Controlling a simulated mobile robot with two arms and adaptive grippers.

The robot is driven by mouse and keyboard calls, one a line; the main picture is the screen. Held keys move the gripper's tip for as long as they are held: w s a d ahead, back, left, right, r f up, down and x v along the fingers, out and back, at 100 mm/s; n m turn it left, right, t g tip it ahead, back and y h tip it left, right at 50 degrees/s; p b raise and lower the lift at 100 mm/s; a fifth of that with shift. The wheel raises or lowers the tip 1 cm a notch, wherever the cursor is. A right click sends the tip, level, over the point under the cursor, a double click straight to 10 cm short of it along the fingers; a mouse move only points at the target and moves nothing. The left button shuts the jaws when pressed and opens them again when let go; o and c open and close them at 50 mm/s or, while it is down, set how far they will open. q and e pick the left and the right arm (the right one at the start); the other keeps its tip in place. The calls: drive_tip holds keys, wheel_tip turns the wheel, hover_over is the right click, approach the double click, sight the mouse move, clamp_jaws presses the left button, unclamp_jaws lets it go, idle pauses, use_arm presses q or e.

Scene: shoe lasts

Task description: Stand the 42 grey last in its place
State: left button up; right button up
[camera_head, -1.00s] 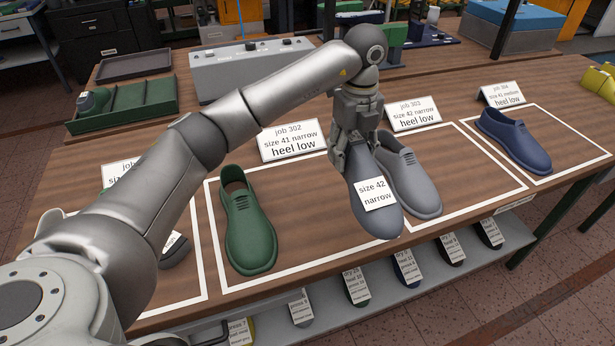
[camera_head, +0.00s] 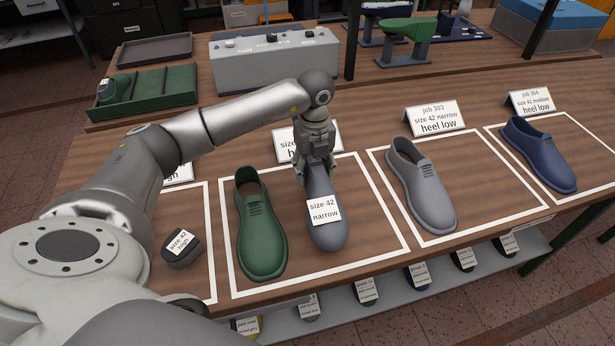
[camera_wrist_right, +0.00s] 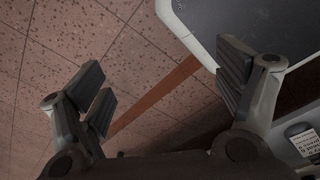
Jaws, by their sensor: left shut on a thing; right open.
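The grey last (camera_head: 325,232) carries a label, "size 42 narrow". My left gripper (camera_head: 316,172) is shut on its rear end. The last is low over or on the white-outlined place that holds the green shoe (camera_head: 259,230), to the right of that shoe; I cannot tell whether it touches the table. The grey shoe (camera_head: 421,187) stands alone in the outlined place to the right, below the card (camera_head: 435,118) "job 303, size 42 narrow, heel low". My right gripper (camera_wrist_right: 165,82) is open and empty in the right wrist view, with floor behind it.
A dark last piece (camera_head: 182,249) labelled "size 42 high" lies at left. The blue shoe (camera_head: 539,155) stands at far right behind its neighbour. The card (camera_head: 291,147) behind my left gripper is mostly hidden. Several labelled lasts lie on the shelf (camera_head: 390,293) below the table.

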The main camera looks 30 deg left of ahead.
sight(307, 182)
use_arm(q)
drive_tip(key=shift+s+a+f, duration=0.1)
drive_tip(key=shift+a+f, duration=0.3)
drive_tip(key=f, duration=0.1)
drive_tip(key=f+p, duration=0.2)
drive_tip(key=shift+s+a, duration=0.25)
drive_tip(key=shift+a, duration=0.05)
drive_tip(key=shift+f, duration=0.55)
drive_tip(key=o, duration=1.6)
drive_tip(key=shift+c, duration=0.2)
use_arm(e)
drive_tip(key=shift+s+d+r, duration=0.1)
drive_tip(key=shift+s+r, duration=0.1)
drive_tip(key=shift+r, duration=0.35)
drive_tip(key=shift+s+r, duration=0.2)
drive_tip(key=shift+r, duration=0.35)
